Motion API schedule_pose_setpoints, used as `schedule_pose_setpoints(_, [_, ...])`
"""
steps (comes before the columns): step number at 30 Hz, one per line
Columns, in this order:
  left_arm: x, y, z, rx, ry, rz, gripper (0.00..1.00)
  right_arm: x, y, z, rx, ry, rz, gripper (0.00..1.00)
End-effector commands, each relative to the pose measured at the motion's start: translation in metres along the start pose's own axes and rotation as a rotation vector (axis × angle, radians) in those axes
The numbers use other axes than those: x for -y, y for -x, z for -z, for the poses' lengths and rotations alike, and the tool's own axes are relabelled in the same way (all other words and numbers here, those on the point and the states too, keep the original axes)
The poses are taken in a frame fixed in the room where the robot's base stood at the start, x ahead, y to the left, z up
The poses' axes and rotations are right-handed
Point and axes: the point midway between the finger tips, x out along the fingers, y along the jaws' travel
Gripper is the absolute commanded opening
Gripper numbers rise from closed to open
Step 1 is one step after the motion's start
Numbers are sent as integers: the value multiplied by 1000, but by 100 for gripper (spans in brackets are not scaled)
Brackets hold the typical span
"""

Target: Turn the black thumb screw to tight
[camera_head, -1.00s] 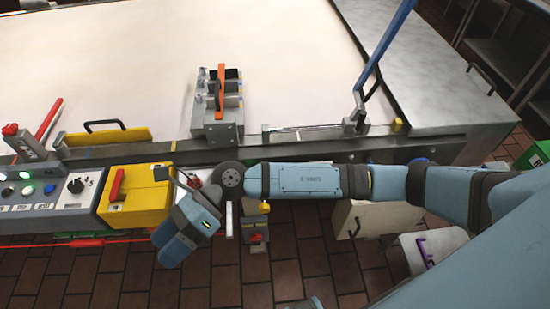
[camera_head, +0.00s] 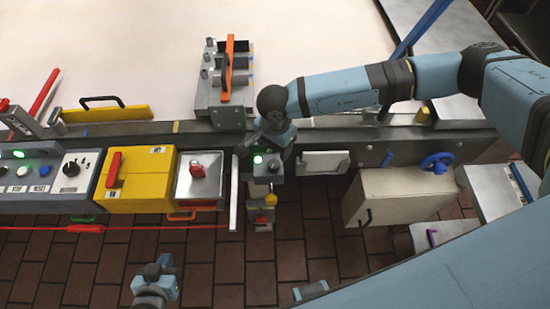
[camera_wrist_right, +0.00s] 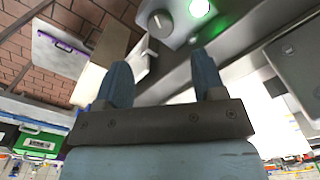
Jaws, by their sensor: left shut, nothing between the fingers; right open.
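I cannot pick out a black thumb screw for certain. A small dark round knob with a pale line (camera_wrist_right: 160,24) sits beside a lit green button (camera_wrist_right: 199,7) in the right wrist view. The green button also shows in the head view (camera_head: 257,159), on a small grey control box (camera_head: 290,168). My right gripper (camera_head: 268,142) is over this box in the head view, its fingers partly hidden. In the right wrist view (camera_wrist_right: 162,78) its fingers are apart and empty, short of the knob. My left gripper (camera_head: 164,264) is shut and empty, low over the floor.
A yellow box with a red handle (camera_head: 138,172) and a metal tray (camera_head: 198,186) stand left of the control box. A grey carriage with an orange bar (camera_head: 227,75) stands behind it. A blue handwheel (camera_head: 437,162) and cream cabinet (camera_head: 400,195) are to the right.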

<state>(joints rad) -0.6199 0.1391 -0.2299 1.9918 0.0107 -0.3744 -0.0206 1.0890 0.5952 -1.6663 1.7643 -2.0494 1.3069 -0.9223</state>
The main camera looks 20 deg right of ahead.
Motion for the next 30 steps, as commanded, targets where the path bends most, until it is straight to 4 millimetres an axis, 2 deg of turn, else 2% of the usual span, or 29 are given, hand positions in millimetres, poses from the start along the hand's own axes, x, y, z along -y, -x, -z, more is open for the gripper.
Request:
schedule_pose_setpoints(6, [3,5,7,-1,-2,7,0,0,-44,-1,2,-3,-3,63])
schedule_pose_setpoints(12, [3,7,11,-4,-1,8,0,0,-71,0,2,-2,-1,63])
schedule_pose_setpoints(17, [3,7,12,-5,0,8,0,0,-80,-1,3,-2,0,63])
schedule_pose_setpoints(24, [2,7,12,-5,1,7,0,0,-81,-1,3,-2,1,63])
schedule_pose_setpoints(25, [2,7,12,-5,1,7,0,0,-81,-1,3,-2,0,61])
schedule_pose_setpoints(30, [2,7,12,-5,1,6,0,0,-80,-1,3,-2,0,22])
